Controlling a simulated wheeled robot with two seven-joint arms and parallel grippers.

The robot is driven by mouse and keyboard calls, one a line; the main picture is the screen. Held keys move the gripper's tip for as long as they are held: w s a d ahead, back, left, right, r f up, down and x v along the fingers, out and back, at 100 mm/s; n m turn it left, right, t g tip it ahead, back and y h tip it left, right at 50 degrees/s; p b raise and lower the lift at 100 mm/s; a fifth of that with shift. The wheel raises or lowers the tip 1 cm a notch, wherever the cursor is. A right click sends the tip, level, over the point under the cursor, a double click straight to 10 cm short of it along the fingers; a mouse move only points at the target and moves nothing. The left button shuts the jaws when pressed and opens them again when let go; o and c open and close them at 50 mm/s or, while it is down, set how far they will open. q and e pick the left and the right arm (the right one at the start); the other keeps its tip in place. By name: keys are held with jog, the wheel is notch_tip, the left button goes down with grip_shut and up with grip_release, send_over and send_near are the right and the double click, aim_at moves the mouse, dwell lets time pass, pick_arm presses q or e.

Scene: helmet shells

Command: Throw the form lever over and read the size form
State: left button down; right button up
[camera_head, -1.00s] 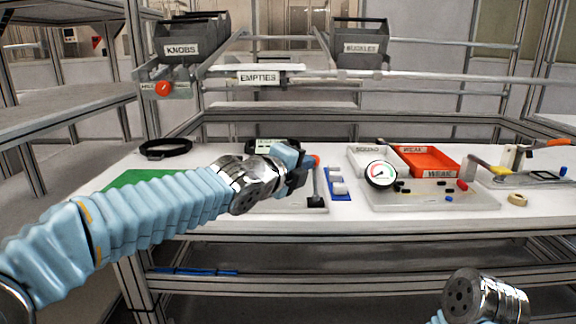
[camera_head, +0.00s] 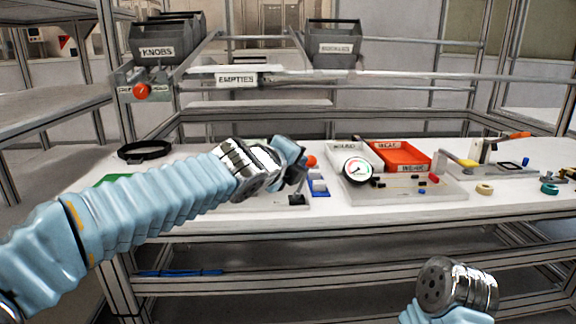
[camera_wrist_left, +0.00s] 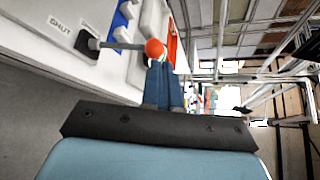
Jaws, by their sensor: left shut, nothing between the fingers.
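The form lever is a grey rod with an orange-red ball knob (camera_head: 311,160) and a dark foot (camera_head: 297,199), in the middle of the bench. It leans a little to the right in the head view. In the left wrist view, the knob (camera_wrist_left: 155,48) is right at my fingertips, and a "SHUT" label (camera_wrist_left: 60,22) lies by the foot. My left gripper (camera_head: 300,164) is shut and empty, against or just beside the knob; contact is unclear. Its blue fingers (camera_wrist_left: 158,66) are together. The size form is not clearly seen; my left arm hides part of the bench behind it.
Right of the lever are a blue strip with grey blocks (camera_head: 319,186), a round dial (camera_head: 358,169) on a grey board, and a red tray (camera_head: 395,154). A black ring (camera_head: 144,150) lies at left. Bins hang above the rail.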

pick_arm(q)
jog(key=r+v, duration=0.1)
jog(key=v, duration=0.9)
jog(key=shift+d, duration=0.3)
jog(key=shift+f, duration=0.1)
